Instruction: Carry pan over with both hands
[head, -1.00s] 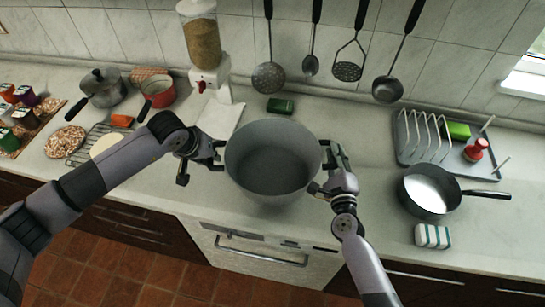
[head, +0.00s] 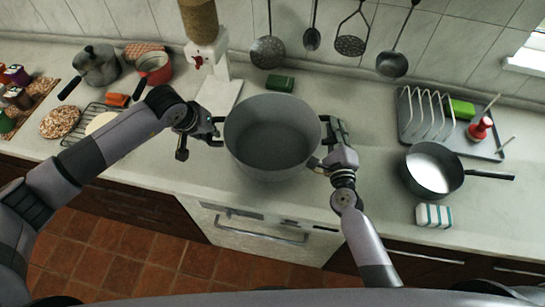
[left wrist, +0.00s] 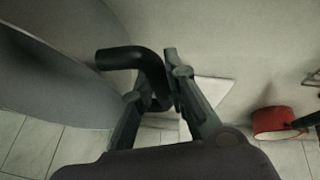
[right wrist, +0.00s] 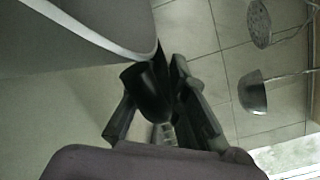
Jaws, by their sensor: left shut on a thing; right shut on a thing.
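The pan is a large, deep grey pot (head: 272,135) with black side handles, upright at the middle of the counter's front part. Its inside looks empty. My left gripper (head: 208,136) is shut on its left handle; the bent black handle (left wrist: 120,57) passes between the fingers in the left wrist view. My right gripper (head: 330,143) is shut on the opposite handle, and that black handle (right wrist: 147,90) sits between the fingers in the right wrist view. The pot's base is hidden, so I cannot tell whether it touches the counter.
A frying pan (head: 428,174) and a striped sponge (head: 433,216) lie right. A dish rack (head: 424,112) stands behind them. A red saucepan (head: 154,69) and a wire rack (head: 88,135) are left.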

